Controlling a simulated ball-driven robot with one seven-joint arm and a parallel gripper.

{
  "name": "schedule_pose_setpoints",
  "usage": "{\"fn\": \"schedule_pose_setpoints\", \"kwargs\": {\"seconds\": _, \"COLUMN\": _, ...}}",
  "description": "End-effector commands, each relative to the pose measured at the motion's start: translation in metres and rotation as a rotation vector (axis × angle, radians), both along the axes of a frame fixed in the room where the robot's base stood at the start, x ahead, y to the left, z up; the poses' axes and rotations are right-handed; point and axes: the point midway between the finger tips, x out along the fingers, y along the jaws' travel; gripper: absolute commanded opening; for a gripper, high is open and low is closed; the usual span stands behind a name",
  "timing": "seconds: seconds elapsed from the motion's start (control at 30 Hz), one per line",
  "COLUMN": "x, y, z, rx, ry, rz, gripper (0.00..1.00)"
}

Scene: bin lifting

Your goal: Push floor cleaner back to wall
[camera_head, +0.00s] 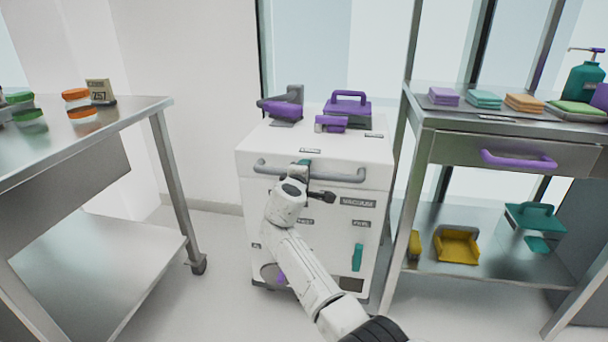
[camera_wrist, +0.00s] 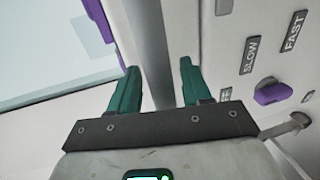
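The floor cleaner is a white, box-shaped machine (camera_head: 345,145) with a grey horizontal handle (camera_head: 345,176) across its upper front. It stands on the floor close to the window and wall behind. My gripper (camera_head: 304,164) is at the left-middle part of this handle. In the wrist view, the two green fingers of my gripper (camera_wrist: 157,82) are spread apart. The grey handle (camera_wrist: 148,40) runs between them, with gaps visible on both sides. Contact cannot be told. The cleaner's labelled front panel (camera_wrist: 260,50) and a purple knob (camera_wrist: 273,93) show at right.
Purple and grey tools (camera_head: 348,108) rest on top of the cleaner. A metal table (camera_head: 150,103) stands at left, with floor between. A metal shelf unit (camera_head: 425,120) stands close on the right, its leg near the cleaner's side.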

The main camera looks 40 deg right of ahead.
Motion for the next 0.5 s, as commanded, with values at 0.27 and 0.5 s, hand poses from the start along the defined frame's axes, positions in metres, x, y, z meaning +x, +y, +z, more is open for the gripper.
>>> {"fn": "schedule_pose_setpoints", "kwargs": {"seconds": 0.27, "x": -0.001, "y": 0.003, "z": 0.001, "rx": 0.0, "ry": 0.001, "rz": 0.001, "gripper": 0.48}}
{"fn": "schedule_pose_setpoints", "kwargs": {"seconds": 0.5, "x": -0.018, "y": 0.027, "z": 0.009, "rx": -0.001, "ry": 0.001, "rz": 0.003, "gripper": 0.48}}
